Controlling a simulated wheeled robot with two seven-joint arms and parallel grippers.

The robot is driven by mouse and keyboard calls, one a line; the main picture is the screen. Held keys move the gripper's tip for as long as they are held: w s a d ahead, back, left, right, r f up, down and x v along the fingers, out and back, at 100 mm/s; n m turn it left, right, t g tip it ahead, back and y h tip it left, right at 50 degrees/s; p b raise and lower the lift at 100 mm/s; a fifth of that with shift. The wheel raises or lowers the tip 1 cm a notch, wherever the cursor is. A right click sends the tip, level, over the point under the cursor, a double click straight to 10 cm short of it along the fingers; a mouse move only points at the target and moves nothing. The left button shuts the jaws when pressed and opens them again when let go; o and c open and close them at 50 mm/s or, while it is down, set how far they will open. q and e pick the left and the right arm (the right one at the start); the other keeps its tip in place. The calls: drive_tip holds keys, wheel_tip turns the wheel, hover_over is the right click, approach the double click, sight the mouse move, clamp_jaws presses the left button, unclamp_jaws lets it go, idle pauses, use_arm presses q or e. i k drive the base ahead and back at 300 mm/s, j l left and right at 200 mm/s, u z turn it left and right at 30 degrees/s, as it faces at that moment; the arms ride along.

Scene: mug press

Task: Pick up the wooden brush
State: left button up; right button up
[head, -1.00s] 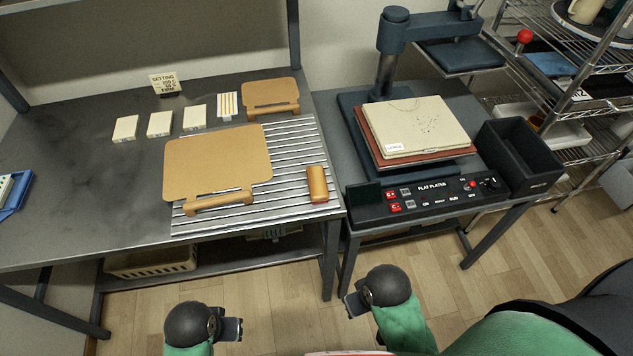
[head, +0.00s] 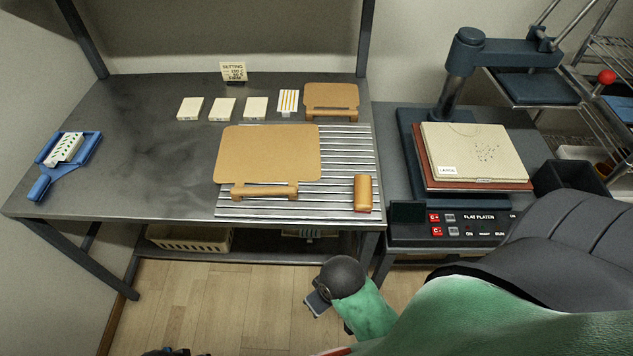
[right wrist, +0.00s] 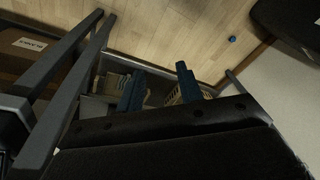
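The wooden brush, seen as an orange-brown wooden block (head: 363,193), lies on the right front part of the slatted metal rack (head: 345,152) on the table. Its bristles cannot be seen. My right gripper (head: 317,303) hangs over the floor, in front of the table and well below the brush. In the right wrist view its two blue fingers (right wrist: 160,88) stand apart with nothing between them. My left gripper (head: 165,352) shows only as a dark sliver at the bottom edge, so its state is hidden.
A large tan board (head: 267,152) with a wooden handle lies left of the brush; a smaller board (head: 332,97) is behind. Several pale blocks (head: 222,109) line the back. The heat press (head: 472,157) stands right of the table.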

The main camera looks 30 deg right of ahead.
sight(363, 200)
drive_tip(key=k+l+u, duration=0.4)
drive_tip(key=l, duration=0.2)
drive_tip(key=k+l+u, duration=0.3)
drive_tip(key=l+u, duration=0.15)
drive_tip(key=k+l+u, duration=0.4)
drive_tip(key=k+l, duration=0.25)
drive_tip(key=k, duration=0.2)
drive_tip(key=k+l, duration=0.3)
drive_tip(key=k, duration=0.2)
drive_tip(key=k+l+u, duration=0.1)
drive_tip(key=k+l, duration=0.15)
drive_tip(key=k, duration=0.2)
